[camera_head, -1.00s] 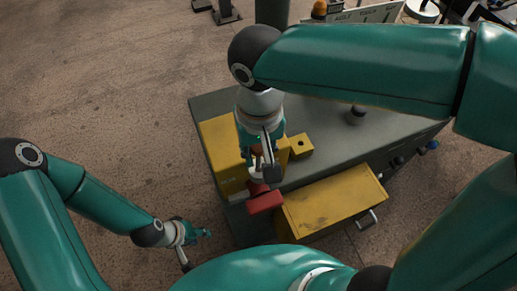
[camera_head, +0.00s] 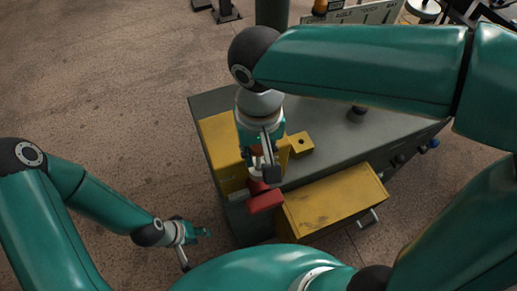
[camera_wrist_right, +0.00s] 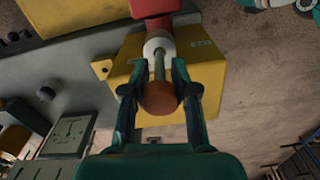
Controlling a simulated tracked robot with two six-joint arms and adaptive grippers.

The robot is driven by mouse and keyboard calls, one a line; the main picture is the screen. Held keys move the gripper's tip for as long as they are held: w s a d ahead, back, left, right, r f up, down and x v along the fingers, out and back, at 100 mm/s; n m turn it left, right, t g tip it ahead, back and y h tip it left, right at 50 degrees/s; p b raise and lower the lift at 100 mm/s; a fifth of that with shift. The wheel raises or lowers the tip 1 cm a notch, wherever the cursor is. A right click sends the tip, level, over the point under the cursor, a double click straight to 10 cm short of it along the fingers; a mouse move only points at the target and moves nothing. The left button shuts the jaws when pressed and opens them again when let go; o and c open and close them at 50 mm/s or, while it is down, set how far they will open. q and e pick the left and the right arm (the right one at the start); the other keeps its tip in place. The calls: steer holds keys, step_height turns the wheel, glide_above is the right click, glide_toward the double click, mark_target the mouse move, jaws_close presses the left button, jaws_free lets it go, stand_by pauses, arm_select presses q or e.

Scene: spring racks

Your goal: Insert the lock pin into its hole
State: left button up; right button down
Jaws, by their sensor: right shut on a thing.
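My right gripper (camera_head: 266,170) is over the left end of the grey bench, shut on the lock pin. In the right wrist view its fingers (camera_wrist_right: 158,66) stand on both sides of the pin's grey shaft (camera_wrist_right: 159,66). A round brown knob (camera_wrist_right: 160,98) is at the pin's near end and a white collar (camera_wrist_right: 159,46) is beyond the fingers. A red block (camera_head: 265,201) lies past the collar; whether the pin touches it is unclear. The pin's far end is hidden. A small yellow block (camera_head: 300,148) has a dark hole. My left gripper (camera_head: 190,236) is open and empty, left of the bench.
The grey bench (camera_head: 330,135) carries a yellow housing (camera_head: 222,140) at its left end. A yellow box (camera_head: 335,203) with a handle stands out at its front. A dark knob (camera_head: 356,114) rises from the top. Open floor lies to the left.

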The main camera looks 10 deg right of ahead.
mark_target(258, 167)
steer(key=shift+f+b, duration=1.25)
steer(key=shift+f, duration=0.4)
steer(key=c, duration=0.8)
jaws_free()
step_height(258, 167, up, 12)
steer(key=shift+f, duration=0.1)
